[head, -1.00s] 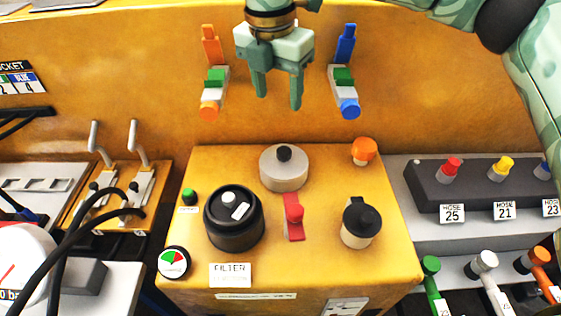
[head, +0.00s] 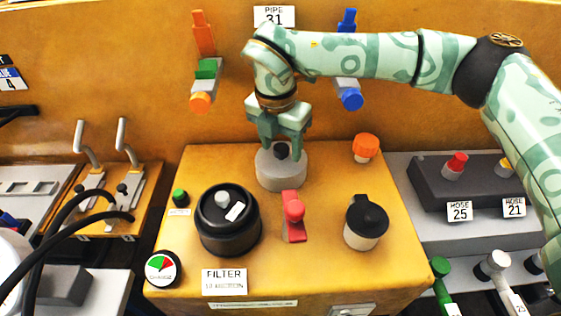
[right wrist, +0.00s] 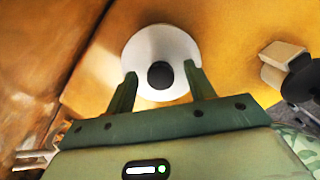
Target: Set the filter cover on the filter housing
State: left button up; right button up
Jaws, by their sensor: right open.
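The filter cover is a round grey lid (head: 281,175) with a black knob on top, resting at the back middle of the yellow console. My right gripper (head: 282,149) is open and points down over it, its fingers on either side of the knob. In the right wrist view the cover (right wrist: 160,48) shows pale, with its dark knob between the two open fingertips (right wrist: 160,72). The filter housing (head: 228,238) is a round black vessel left of and nearer than the cover, behind the FILTER label. A small grey knob and a white tag show within its rim. My left gripper is not in view.
A red lever (head: 293,215) stands between the housing and a black-capped cream post (head: 365,222). An orange knob (head: 365,146) is at the back right. A green button (head: 180,197) and a round gauge (head: 163,268) lie left of the housing.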

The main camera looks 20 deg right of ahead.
jog(key=shift+r, duration=0.1)
grip_shut()
jog(key=shift+r, duration=0.1)
